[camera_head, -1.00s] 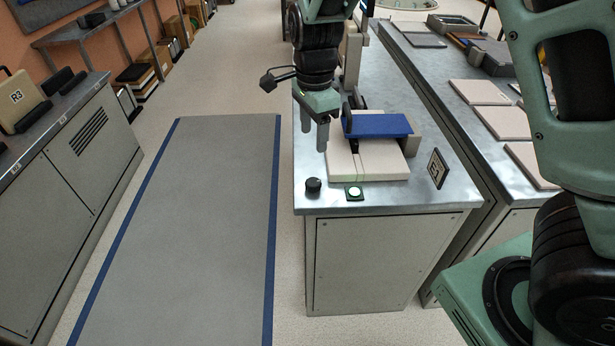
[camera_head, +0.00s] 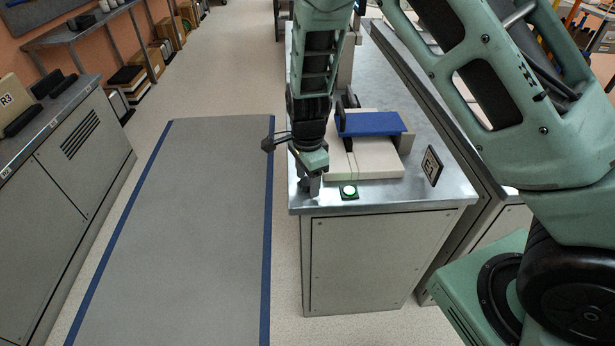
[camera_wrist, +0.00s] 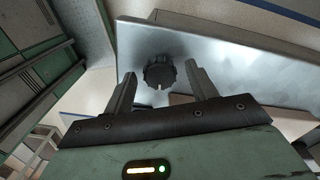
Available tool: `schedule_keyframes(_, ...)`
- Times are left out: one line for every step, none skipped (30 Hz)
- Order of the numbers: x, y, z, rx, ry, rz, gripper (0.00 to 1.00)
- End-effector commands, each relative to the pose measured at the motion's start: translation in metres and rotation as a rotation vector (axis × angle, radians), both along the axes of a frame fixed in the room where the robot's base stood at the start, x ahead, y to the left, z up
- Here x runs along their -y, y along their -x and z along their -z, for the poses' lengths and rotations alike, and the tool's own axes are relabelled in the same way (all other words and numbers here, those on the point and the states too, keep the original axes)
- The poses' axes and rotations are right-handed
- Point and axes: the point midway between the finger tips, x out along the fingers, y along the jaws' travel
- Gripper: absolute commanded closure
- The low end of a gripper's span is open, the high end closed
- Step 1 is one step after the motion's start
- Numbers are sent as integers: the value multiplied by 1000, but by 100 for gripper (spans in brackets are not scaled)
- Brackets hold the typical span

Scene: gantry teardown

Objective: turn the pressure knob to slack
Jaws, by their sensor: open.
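The black pressure knob (camera_wrist: 160,73) shows in the wrist view on the metal bench top, with a pale pointer mark on its edge facing my gripper. My gripper (camera_wrist: 158,80) is open, with one finger on each side of the knob and a gap visible on both sides. In the head view my gripper (camera_head: 308,183) points down at the near left corner of the bench, and it hides the knob there.
A small sign (camera_head: 431,166) stands at right. The floor mat (camera_head: 190,230) at left is clear.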

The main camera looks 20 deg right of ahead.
Motion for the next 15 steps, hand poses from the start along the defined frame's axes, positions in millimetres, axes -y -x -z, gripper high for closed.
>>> schedule_keyframes(0, 0, 0, 0, 0, 0, 43)
schedule_keyframes(0, 0, 0, 0, 0, 0, 43)
schedule_keyframes(0, 0, 0, 0, 0, 0, 43)
schedule_keyframes(0, 0, 0, 0, 0, 0, 43)
schedule_keyframes(0, 0, 0, 0, 0, 0, 51)
schedule_keyframes(0, 0, 0, 0, 0, 0, 63)
schedule_keyframes(0, 0, 0, 0, 0, 0, 71)
schedule_keyframes(0, 0, 0, 0, 0, 0, 79)
schedule_keyframes(0, 0, 0, 0, 0, 0, 88)
schedule_keyframes(0, 0, 0, 0, 0, 0, 88)
schedule_keyframes(0, 0, 0, 0, 0, 0, 88)
schedule_keyframes(0, 0, 0, 0, 0, 0, 88)
schedule_keyframes(0, 0, 0, 0, 0, -1, 88)
schedule_keyframes(0, 0, -1, 0, 0, -2, 88)
schedule_keyframes(0, 0, -1, 0, 0, -5, 88)
